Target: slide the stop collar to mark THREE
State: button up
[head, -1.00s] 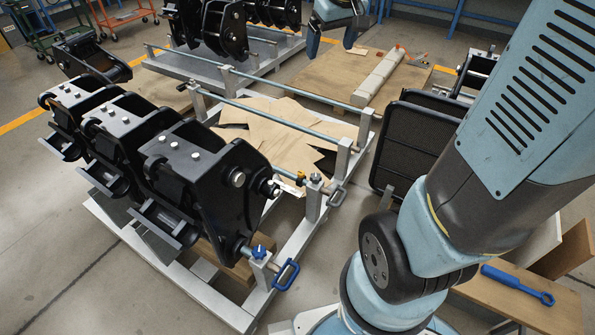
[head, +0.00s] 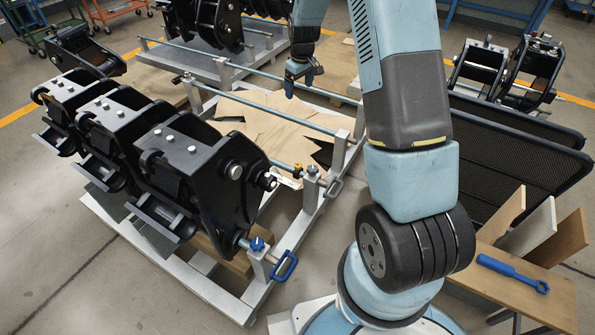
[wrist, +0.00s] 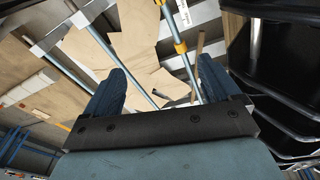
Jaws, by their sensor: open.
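The stop collar is a small yellow-orange ring (head: 298,168) on a thin grey-blue rod at the near right of the rack; its mark is not readable in the head view. In the wrist view a yellow collar (wrist: 180,47) sits on a rod between my fingers' directions, beyond the tips. A white strip with dark marks (wrist: 184,15) lies beside that rod; I cannot read which mark the collar is at. My gripper (head: 301,80) is open and empty above the far part of the rack, well apart from the collar. Its two dark blue fingers (wrist: 162,78) are spread.
Black couplers (head: 200,165) stand in a row at the rack's left. A grey knob post (head: 311,180) and a blue-handled pin (head: 285,265) are at its near end. Cardboard (head: 262,122) lies in the rack. Black mesh panels (head: 520,150) stand at the right.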

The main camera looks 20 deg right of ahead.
jog(key=w+f+n+g, duration=0.1)
jog(key=w+f, duration=0.1)
jog(key=f, duration=0.7)
jog(key=w+f+n, duration=0.1)
jog(key=w+f, duration=0.1)
jog(key=f, duration=0.7)
send_over(298, 170)
jog(key=w, duration=0.2)
notch_tip(298, 170, down, 14)
jog(key=shift+n+g, duration=0.4)
jog(key=f, duration=1.4)
jog(key=shift+s+d, duration=0.1)
jog(key=shift+d, duration=0.15)
jog(key=shift+c, duration=0.2)
